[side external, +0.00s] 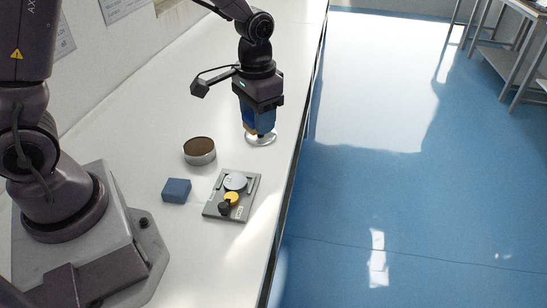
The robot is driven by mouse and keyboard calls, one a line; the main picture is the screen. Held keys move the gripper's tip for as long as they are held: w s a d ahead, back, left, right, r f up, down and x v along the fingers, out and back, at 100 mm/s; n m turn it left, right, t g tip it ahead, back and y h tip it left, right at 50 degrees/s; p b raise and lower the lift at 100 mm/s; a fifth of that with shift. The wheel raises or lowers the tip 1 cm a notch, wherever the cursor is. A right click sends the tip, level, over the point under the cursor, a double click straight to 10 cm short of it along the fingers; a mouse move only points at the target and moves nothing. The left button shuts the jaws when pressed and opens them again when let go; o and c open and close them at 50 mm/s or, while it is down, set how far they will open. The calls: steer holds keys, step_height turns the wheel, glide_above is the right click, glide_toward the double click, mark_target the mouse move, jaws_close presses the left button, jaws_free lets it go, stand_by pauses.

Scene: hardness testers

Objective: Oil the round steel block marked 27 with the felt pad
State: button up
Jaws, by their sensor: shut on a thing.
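My gripper (261,131) points down at the middle of the white bench. It is shut on a small tan-orange piece (250,128), which looks like the felt pad and is mostly hidden by the fingers. A pale, shiny round disc (262,140), which looks like a round steel block, is right below the fingertips. I cannot tell whether the pad touches it. Another silver disc (235,181) sits on a grey plate (214,208). No number 27 is legible on either disc.
A round metal tin (200,157) with a brown top or filling stands left of my gripper. A blue block (176,190) lies nearer. The grey plate also holds a yellow disc (232,198) and a black knob (224,208). The bench (290,60) is clear beyond my gripper; its edge is to the right.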

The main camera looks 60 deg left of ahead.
step_height(320, 180, down, 3)
steer(key=s+n, duration=0.1)
steer(key=s, duration=0.2)
steer(key=n, duration=0.9)
glide_toward(240, 174)
steer(key=s+d, duration=0.3)
steer(key=shift+s+d+f, duration=0.1)
steer(key=shift+s+f, duration=0.05)
steer(key=shift+f, duration=2.95)
steer(key=shift+w+a+f, duration=0.35)
steer(key=shift+w+f, duration=0.1)
steer(key=shift+w+a+f, duration=0.1)
steer(key=shift+w+a, duration=0.95)
steer(key=shift+a, duration=0.05)
steer(key=shift+s+d, duration=1.35)
steer(key=shift+w+a, duration=1.4)
steer(key=shift+s+d, duration=1.45)
steer(key=shift+d, duration=0.05)
steer(key=shift+w+a, duration=1.5)
steer(key=shift+a, duration=0.05)
steer(key=shift+s+d, duration=1.6)
steer(key=w+a, duration=0.3)
steer(key=shift+w+a, duration=0.2)
step_height(240, 174, up, 8)
